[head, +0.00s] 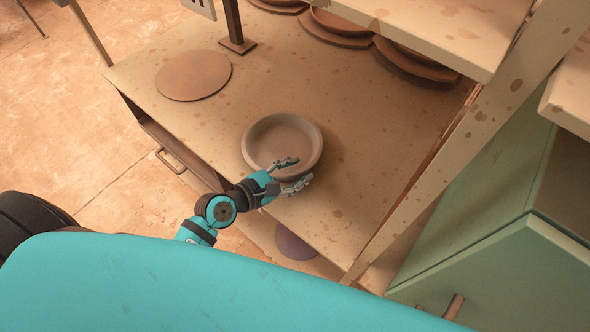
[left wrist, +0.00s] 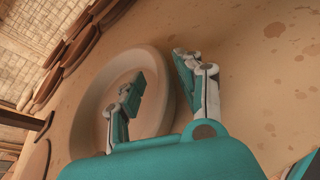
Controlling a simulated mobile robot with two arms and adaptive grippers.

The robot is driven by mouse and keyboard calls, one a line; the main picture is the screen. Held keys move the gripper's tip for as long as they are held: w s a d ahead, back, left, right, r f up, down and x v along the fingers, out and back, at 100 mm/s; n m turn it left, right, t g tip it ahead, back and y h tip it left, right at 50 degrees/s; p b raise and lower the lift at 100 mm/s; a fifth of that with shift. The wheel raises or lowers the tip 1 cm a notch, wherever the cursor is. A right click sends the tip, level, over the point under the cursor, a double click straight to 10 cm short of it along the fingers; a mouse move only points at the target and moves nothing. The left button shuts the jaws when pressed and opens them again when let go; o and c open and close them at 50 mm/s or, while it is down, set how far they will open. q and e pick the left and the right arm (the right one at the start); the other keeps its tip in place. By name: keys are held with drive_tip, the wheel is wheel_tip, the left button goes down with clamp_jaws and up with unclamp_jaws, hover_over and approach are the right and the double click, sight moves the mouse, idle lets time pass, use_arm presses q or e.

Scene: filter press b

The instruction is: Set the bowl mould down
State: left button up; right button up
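The bowl mould (head: 283,138), a round, shallow brown dish, appears to rest upright on the worktop (head: 340,200) near its front edge. It also shows in the left wrist view (left wrist: 105,100). My left gripper (head: 299,170) is at the bowl's near right rim. In the left wrist view the gripper's fingers (left wrist: 159,66) stand apart, one over the inside of the bowl and the other outside the rim. The rim passes between them, with a visible gap. My right gripper is in neither view.
A flat round brown disc (head: 194,75) lies on the worktop to the left. Stacked brown dishes (head: 410,62) stand at the back under a shelf (head: 440,25). A post (head: 460,150) rises on the right, beside a green cabinet (head: 500,265). The worktop right of the bowl is clear.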

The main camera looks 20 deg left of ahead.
use_arm(q)
drive_tip(key=shift+r, duration=0.1)
drive_tip(key=b+v, duration=0.2)
drive_tip(key=v, duration=1)
